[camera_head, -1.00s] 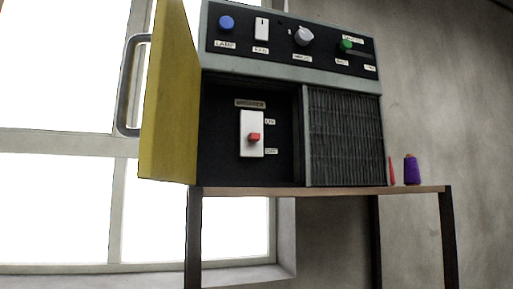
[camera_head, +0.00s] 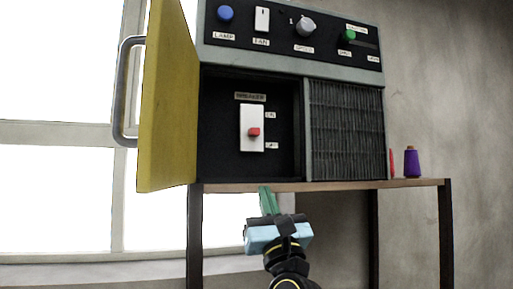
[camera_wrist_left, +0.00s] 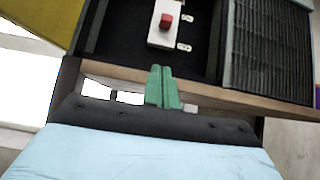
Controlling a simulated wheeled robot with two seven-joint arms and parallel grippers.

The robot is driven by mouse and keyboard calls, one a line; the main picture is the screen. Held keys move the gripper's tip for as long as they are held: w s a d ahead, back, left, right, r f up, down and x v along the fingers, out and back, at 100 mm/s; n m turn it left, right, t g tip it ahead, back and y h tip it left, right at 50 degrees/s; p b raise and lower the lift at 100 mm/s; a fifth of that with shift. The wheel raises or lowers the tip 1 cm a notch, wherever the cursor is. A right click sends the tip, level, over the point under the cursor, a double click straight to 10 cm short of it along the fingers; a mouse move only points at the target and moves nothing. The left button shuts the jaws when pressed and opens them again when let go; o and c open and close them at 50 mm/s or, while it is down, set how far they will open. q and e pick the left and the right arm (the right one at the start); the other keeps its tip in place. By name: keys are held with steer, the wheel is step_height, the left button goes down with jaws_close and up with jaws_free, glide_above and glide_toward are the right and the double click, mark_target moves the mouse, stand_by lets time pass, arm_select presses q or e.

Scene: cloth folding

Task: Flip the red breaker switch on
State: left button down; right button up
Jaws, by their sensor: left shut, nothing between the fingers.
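The red breaker switch (camera_head: 254,132) is a small red toggle on a white plate (camera_head: 252,115) inside the open dark compartment. It sits around the middle of the plate, between the labels at its right side. In the left wrist view the red toggle (camera_wrist_left: 166,20) shows near the top. My left gripper (camera_head: 267,190) has green fingers, shut and empty, pointing up at the table's front edge, below the switch and apart from it. The green fingers (camera_wrist_left: 161,72) also show in the left wrist view. My right gripper is not in view.
The yellow door (camera_head: 168,100) stands open at the left, with a grey handle (camera_head: 126,90). A ribbed grille (camera_head: 345,130) is right of the compartment. Knobs line the top panel (camera_head: 290,45). A purple spool (camera_head: 412,164) stands on the wooden tabletop (camera_head: 330,186).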

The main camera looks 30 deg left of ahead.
arm_select(q)
steer(key=p, duration=0.4)
glide_toward(253, 136)
steer(key=w+a, duration=0.2)
steer(key=shift+a, duration=0.35)
step_height(253, 136, up, 3)
steer(key=shift+w+a+r+p, duration=0.1)
steer(key=shift+w+r+p, duration=0.05)
steer(key=shift+p, duration=0.55)
steer(key=shift+r, duration=0.35)
